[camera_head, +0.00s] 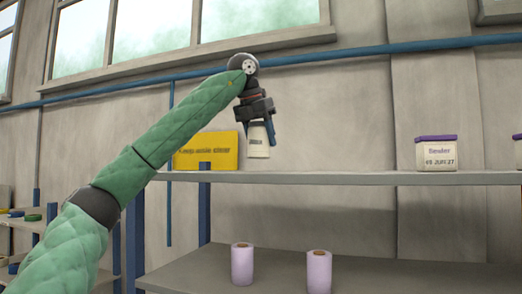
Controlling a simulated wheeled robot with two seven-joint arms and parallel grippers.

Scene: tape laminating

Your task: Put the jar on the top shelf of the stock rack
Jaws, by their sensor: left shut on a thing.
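My left gripper (259,124) points down, above the left end of the top shelf. It is shut on a small pale jar (258,144) with a dark label, which hangs upright between the fingers. The stock rack's top shelf (330,178) is a grey board on blue posts. The jar's bottom is a little above the height of the shelf's edge in the picture; the exact gap cannot be told. My right gripper is not in view.
A white tub (436,156) with a purple lid and a label stands on the top shelf at the right, with another at the picture's edge. Two lilac rolls (242,264) stand on the lower shelf (400,275). The top shelf's middle is clear.

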